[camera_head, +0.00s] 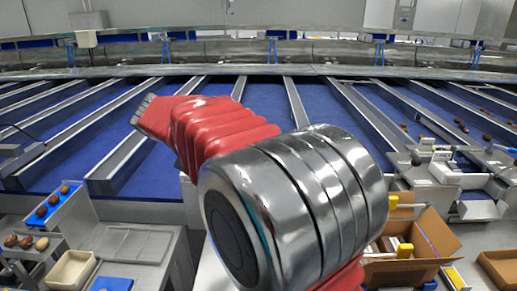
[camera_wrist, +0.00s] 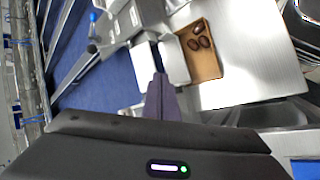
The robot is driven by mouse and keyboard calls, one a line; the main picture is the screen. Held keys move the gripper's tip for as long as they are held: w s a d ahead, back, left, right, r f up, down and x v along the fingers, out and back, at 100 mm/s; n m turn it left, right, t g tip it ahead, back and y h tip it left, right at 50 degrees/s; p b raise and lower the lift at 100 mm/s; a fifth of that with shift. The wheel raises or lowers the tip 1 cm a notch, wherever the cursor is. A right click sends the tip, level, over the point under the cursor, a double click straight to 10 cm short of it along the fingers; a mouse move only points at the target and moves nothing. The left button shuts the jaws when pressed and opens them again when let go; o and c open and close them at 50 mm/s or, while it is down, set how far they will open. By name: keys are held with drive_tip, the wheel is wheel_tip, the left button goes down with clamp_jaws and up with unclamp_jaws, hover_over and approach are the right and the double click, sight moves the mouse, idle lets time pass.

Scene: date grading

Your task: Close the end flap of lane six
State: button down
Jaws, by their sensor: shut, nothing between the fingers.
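My gripper (camera_wrist: 160,80) is shut and empty in the wrist view, its dark fingers together. The fingertips lie close to pale metal plates, one on the left (camera_wrist: 143,62) and one on the right (camera_wrist: 173,62). I cannot tell whether they touch, or which plate is the end flap of lane six. A blue lane bed (camera_wrist: 85,65) runs to the left of the plates. No lane numbers are readable.
A small tan tray (camera_wrist: 207,66) with a few dates sits right of the fingertips. In the head view, an open cardboard box (camera_head: 440,240) stands at lower right. A blue date tray (camera_head: 70,200) is at left. Metal dividers (camera_head: 125,150) separate the blue lanes.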

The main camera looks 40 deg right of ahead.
drive_tip(key=w+d+f+g+h, duration=0.1)
drive_tip(key=w+d+g+h, duration=0.2)
drive_tip(key=w+d, duration=0.7)
drive_tip(key=w+h, duration=0.2)
drive_tip(key=w, duration=0.1)
drive_tip(key=shift+f+g+h, duration=0.15)
drive_tip(key=shift+g+h, duration=0.25)
drive_tip(key=x, duration=2)
drive_tip(key=shift+w+a, duration=0.1)
drive_tip(key=shift+a, duration=0.1)
